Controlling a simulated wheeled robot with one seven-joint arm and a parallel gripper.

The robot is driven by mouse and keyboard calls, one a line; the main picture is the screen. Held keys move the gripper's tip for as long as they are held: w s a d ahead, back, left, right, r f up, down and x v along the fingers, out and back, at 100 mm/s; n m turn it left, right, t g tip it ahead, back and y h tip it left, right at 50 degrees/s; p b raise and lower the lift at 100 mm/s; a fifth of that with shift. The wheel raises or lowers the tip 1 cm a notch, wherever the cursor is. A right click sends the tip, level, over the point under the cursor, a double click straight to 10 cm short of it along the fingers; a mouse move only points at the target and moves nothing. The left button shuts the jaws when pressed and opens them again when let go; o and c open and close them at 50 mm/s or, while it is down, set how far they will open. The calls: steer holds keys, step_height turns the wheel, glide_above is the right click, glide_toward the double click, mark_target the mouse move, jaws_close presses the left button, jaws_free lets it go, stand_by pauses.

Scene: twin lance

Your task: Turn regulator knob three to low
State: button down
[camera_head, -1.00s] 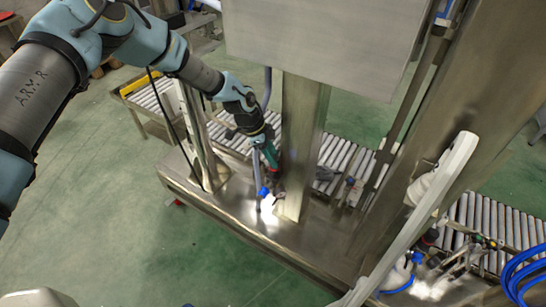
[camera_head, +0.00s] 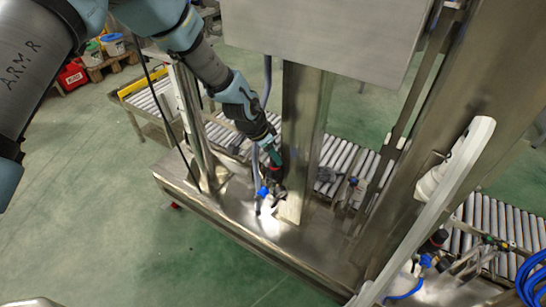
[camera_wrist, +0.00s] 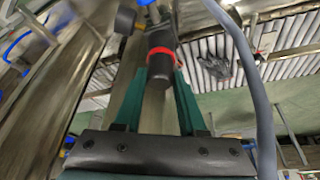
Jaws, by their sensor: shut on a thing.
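The regulator knob (camera_wrist: 160,65) is a dark cylinder with a red ring, in the upper middle of the wrist view. My gripper (camera_wrist: 158,85) has its two green fingers on either side of the knob and is shut on it. In the head view my gripper (camera_head: 276,165) reaches down beside the steel post, above the machine's base plate. The knob is small and mostly hidden by the fingers there. A blue fitting (camera_head: 263,192) sits just below the gripper. I cannot read any number or setting mark on the knob.
A steel post (camera_head: 302,140) stands right beside my gripper, under a large steel box (camera_head: 325,40). A roller conveyor (camera_head: 342,155) runs behind. A grey hose (camera_wrist: 245,70) passes close on the right in the wrist view. Green floor (camera_head: 110,220) lies open at left.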

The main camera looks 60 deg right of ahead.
stand_by(0.3)
steer(key=shift+c, duration=2.3)
jaws_free()
steer(key=b+v, duration=0.2)
steer(key=v, duration=0.8)
steer(key=shift+a+r, duration=0.15)
steer(key=shift+r, duration=0.25)
